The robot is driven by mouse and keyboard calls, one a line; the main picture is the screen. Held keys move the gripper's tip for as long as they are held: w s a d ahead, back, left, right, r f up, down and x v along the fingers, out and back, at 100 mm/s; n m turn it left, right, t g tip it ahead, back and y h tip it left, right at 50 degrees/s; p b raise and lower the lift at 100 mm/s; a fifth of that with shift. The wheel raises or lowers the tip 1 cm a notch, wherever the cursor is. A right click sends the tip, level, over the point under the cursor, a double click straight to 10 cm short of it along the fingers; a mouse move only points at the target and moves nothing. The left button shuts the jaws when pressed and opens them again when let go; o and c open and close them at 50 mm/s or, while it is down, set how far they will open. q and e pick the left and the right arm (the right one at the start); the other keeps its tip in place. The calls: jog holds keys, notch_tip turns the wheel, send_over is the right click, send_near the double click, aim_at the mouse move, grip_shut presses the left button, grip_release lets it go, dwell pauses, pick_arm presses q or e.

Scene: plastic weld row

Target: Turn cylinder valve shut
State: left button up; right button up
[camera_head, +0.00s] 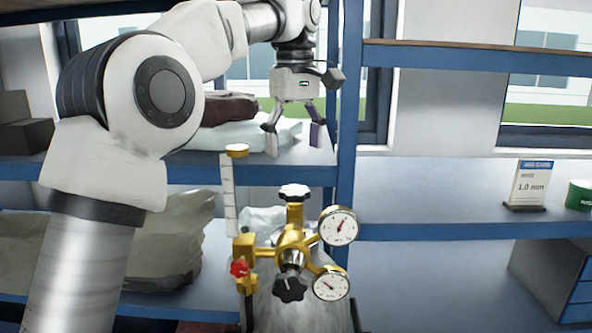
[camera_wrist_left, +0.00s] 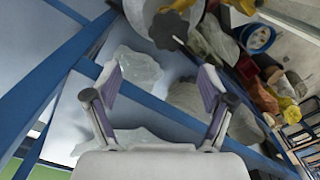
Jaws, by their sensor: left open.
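A grey gas cylinder (camera_head: 312,314) stands upright at the lower middle of the head view, its lower part out of frame. Above its shoulder is brass valve and regulator work (camera_head: 291,243). A dark-rimmed handwheel with a pale top (camera_head: 294,191) sits uppermost. A black star-shaped knob (camera_head: 289,289) is at the front, and a red knob (camera_head: 239,268) at the left. In the left wrist view a dark lobed knob (camera_wrist_left: 168,30) lies beyond the fingertips; I cannot tell which one. My left gripper (camera_head: 294,144) is open and empty above the handwheel, fingers down, apart from it.
Two round gauges (camera_head: 338,225) project right of the brass work, and a clear flow tube (camera_head: 229,195) rises at its left. Blue-edged shelves (camera_head: 455,231) stand behind, with bags on the left. A small sign (camera_head: 530,185) and a green roll (camera_head: 580,195) sit at right.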

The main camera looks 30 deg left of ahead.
aim_at(295, 189)
pick_arm(q)
jog(key=s+f, duration=0.1)
jog(key=s+d+f, duration=0.2)
jog(key=f, duration=0.1)
jog(key=shift+f, duration=0.1)
jog(key=w+f, duration=0.1)
jog(key=a+f, duration=0.1)
jog(key=shift+w+a+f, duration=0.1)
jog(key=shift+w+f, duration=0.25)
jog(key=shift+f, duration=0.05)
jog(key=shift+w+a, duration=0.1)
jog(key=shift+w, duration=0.05)
jog(key=shift+s+d+r, duration=0.2)
jog(key=shift+s+d, duration=0.15)
jog(key=shift+s, duration=0.15)
jog(key=c, duration=1.1)
jog(key=shift+w, duration=0.1)
jog(key=shift+c, duration=0.2)
pick_arm(e)
jog(key=shift+s+d+r, duration=0.15)
jog(key=shift+s+d, duration=0.2)
jog(key=shift+s, duration=0.2)
